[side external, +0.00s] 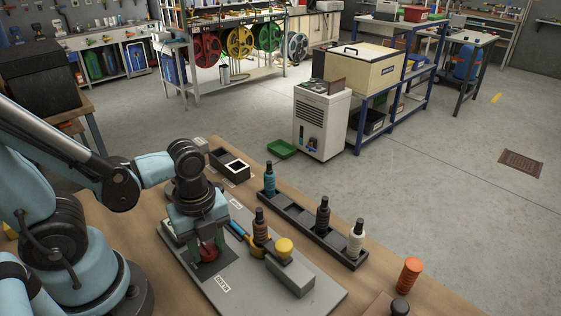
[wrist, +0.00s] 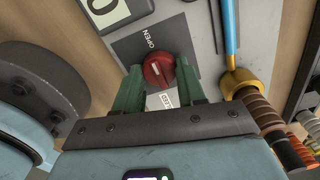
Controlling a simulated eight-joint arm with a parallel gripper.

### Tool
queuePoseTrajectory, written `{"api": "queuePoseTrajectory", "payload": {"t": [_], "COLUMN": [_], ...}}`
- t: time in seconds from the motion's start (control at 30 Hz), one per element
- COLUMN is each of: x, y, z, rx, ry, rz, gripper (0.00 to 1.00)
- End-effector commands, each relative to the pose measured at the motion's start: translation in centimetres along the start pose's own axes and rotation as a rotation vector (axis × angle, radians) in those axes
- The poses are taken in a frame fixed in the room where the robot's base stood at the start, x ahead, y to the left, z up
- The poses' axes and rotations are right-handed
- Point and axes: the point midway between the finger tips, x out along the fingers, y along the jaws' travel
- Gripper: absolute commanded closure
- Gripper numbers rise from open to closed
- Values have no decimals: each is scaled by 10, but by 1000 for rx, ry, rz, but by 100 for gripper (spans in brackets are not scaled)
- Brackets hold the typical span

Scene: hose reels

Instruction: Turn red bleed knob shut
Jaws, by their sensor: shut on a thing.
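The red bleed knob (wrist: 158,70) sits on a dark square plate (wrist: 130,44) in the wrist view, with a pale pointer mark on its top. "OPEN" is printed on the plate above and left of the knob. A second label (wrist: 162,100), ending in "ED", lies below it, partly hidden by my gripper. My gripper (wrist: 158,75) has its two green fingers on either side of the knob and is shut on it. In the side external view the red knob (side external: 208,252) shows beneath my gripper (side external: 207,240), partly covered.
A black rack (side external: 295,217) holds several bottles.

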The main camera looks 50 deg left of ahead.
Motion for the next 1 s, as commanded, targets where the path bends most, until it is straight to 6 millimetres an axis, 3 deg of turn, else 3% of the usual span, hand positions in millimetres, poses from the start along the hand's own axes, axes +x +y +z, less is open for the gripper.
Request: {"api": "queuePoseTrajectory", "payload": {"t": [0.37, 1.0], "x": [0, 0], "y": [0, -1], "z": [0, 0], "rx": [-118, -696], "ry": [1, 1], "rz": [1, 2], "gripper": [91, 91]}}
